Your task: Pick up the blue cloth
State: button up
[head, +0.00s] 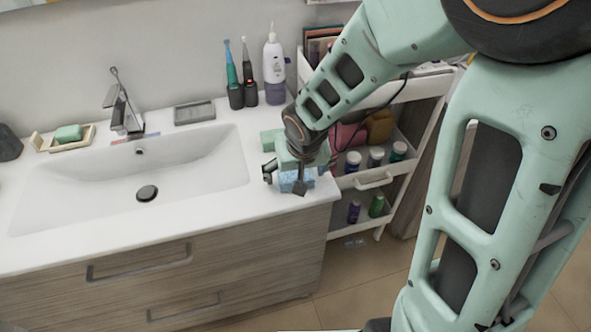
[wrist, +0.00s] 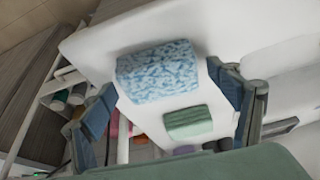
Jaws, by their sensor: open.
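The blue cloth (head: 289,181) is a folded, mottled light-blue piece on the white counter near its right front corner. In the head view my gripper (head: 284,183) is over it and hides part of it. In the wrist view the cloth (wrist: 158,71) lies whole on the counter, in line with the space between my fingers but ahead of them. My gripper (wrist: 165,112) is open, with its two dark-blue finger pads far apart and nothing held between them.
A green folded item (wrist: 188,122) lies close to the cloth. The sink basin (head: 140,175) is to the left. Electric toothbrushes (head: 241,75) and a white bottle (head: 274,68) stand at the back. A white cart (head: 387,168) with jars is beyond the counter's right edge.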

jog(key=c, duration=1.3)
jog(key=shift+r, duration=0.2)
